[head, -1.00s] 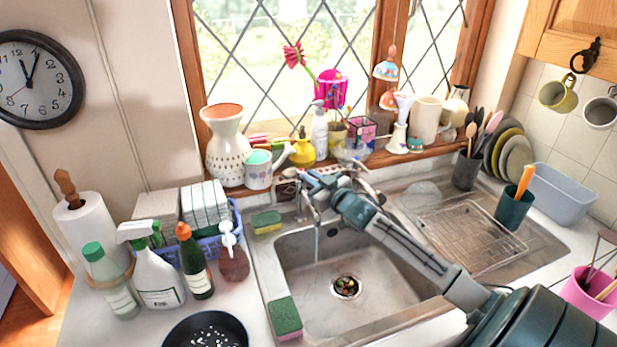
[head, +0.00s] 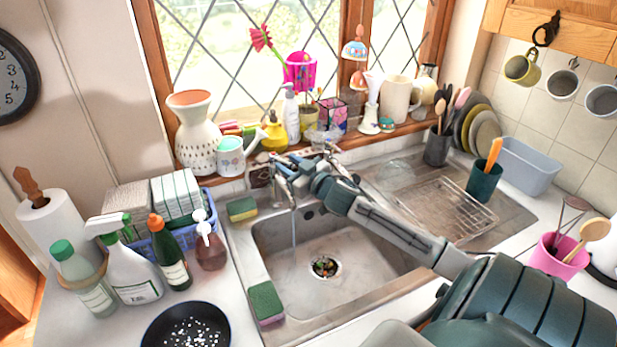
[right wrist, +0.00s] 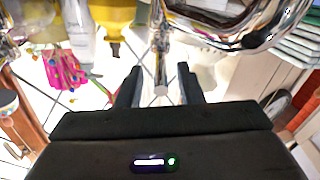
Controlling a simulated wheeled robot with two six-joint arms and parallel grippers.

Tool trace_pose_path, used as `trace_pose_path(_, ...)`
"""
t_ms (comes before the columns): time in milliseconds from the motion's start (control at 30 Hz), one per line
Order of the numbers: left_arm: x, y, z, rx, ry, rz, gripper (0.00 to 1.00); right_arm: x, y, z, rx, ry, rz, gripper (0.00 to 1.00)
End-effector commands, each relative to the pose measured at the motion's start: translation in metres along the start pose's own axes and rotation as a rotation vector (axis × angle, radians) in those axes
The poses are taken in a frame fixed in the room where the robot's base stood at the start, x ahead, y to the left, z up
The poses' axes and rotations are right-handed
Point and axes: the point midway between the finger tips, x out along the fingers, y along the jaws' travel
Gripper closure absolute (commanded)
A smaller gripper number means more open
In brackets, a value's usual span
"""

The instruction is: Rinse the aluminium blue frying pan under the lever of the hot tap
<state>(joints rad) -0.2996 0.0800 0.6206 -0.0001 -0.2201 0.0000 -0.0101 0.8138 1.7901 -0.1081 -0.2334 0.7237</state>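A dark round frying pan (head: 186,327) with white specks inside stands on the counter left of the sink, cut off by the bottom edge; no blue shows. I cannot read which tap is hot. My right gripper (head: 291,171) is at the top of the left tap, partly covering its lever. In the right wrist view its fingers (right wrist: 160,88) are apart, with a chrome tap part (right wrist: 160,65) between them; contact is unclear. My left gripper is out of view.
Sponges (head: 265,302) lie on the sink's left edge. Bottles (head: 135,270) and a blue basket (head: 215,208) crowd the left counter. A wire rack (head: 445,212) lies on the drainer. A pink pot (head: 556,258) stands at right. The windowsill behind the taps is crowded.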

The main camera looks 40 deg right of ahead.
Motion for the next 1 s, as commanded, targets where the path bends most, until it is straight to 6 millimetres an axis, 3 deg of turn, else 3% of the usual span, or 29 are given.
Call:
trace_pose_path(367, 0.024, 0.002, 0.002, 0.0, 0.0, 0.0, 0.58, -0.035, -0.002, 0.003, -0.008, 0.001, -0.005, 0.66)
trace_pose_path(700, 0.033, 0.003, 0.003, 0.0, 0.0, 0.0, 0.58, -0.063, -0.002, 0.002, -0.007, 0.001, -0.007, 0.66)
trace_pose_path(1000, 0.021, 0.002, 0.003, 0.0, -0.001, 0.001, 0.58, -0.085, 0.0, 0.001, -0.004, -0.004, 0.0, 0.66)
